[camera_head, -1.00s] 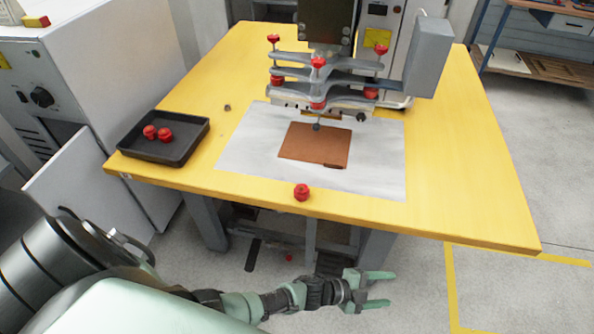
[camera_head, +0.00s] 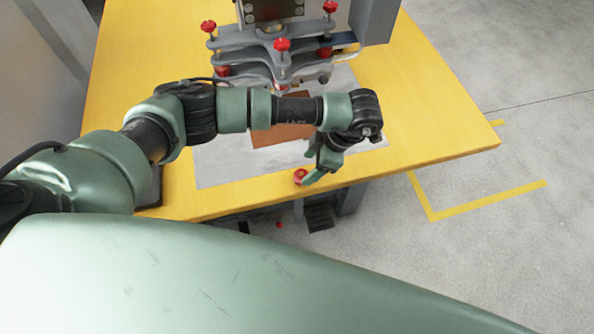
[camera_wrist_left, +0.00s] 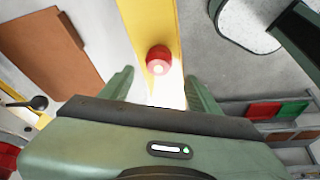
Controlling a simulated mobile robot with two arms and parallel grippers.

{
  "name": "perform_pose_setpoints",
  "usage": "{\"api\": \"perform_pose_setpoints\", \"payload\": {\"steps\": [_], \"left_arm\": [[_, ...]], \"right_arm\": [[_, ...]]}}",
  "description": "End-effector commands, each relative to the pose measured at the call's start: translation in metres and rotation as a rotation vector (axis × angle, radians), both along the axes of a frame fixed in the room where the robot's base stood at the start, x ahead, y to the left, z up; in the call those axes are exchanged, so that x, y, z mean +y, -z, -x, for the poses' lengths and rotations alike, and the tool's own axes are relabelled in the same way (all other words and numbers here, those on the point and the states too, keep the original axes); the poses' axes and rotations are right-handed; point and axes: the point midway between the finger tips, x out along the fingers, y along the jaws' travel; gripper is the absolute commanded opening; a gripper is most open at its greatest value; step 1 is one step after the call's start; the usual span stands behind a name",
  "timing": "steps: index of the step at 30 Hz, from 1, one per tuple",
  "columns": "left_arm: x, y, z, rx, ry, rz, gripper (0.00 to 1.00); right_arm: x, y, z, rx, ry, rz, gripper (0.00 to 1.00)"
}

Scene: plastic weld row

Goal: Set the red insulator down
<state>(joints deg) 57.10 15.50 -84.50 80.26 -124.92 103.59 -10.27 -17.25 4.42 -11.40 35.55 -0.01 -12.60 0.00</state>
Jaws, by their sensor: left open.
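The red insulator (camera_head: 300,176) stands on the yellow table, close to its front edge and just off the front of the grey-white sheet. My left gripper (camera_head: 314,175) is open right at it, its fingers pointing down toward the table edge. In the left wrist view the insulator (camera_wrist_left: 158,60) shows between the lines of the two spread green fingers (camera_wrist_left: 160,80), slightly ahead of their tips. No finger visibly touches it there. My right gripper is out of view.
The press with red knobs (camera_head: 282,45) stands behind my left arm. A brown plate (camera_head: 268,134) lies on the sheet (camera_head: 222,172), partly covered by my arm. My arm hides most of the black tray (camera_head: 152,190). The table's right side (camera_head: 430,120) is clear.

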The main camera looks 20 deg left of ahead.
Motion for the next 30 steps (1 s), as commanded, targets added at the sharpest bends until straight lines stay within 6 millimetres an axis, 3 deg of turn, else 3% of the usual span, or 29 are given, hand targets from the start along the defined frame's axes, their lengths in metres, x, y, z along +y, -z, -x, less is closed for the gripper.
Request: {"api": "perform_pose_setpoints", "payload": {"steps": [12, 22, 28, 29, 30], "left_arm": [[0.019, 0.052, 0.002, 0.003, -0.004, 0.002, 0.62], [0.021, 0.060, 0.002, 0.002, -0.002, 0.004, 0.62], [0.021, 0.060, 0.002, 0.002, -0.002, 0.004, 0.06], [0.021, 0.060, 0.002, 0.002, -0.002, 0.004, 0.00], [0.021, 0.060, 0.002, 0.002, -0.002, 0.004, 0.00]], "right_arm": [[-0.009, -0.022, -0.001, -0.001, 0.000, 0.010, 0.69], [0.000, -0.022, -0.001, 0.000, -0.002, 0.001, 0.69], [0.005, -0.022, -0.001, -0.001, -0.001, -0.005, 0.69], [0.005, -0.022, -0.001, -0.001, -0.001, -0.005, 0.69], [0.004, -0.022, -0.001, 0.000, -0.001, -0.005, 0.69]]}}
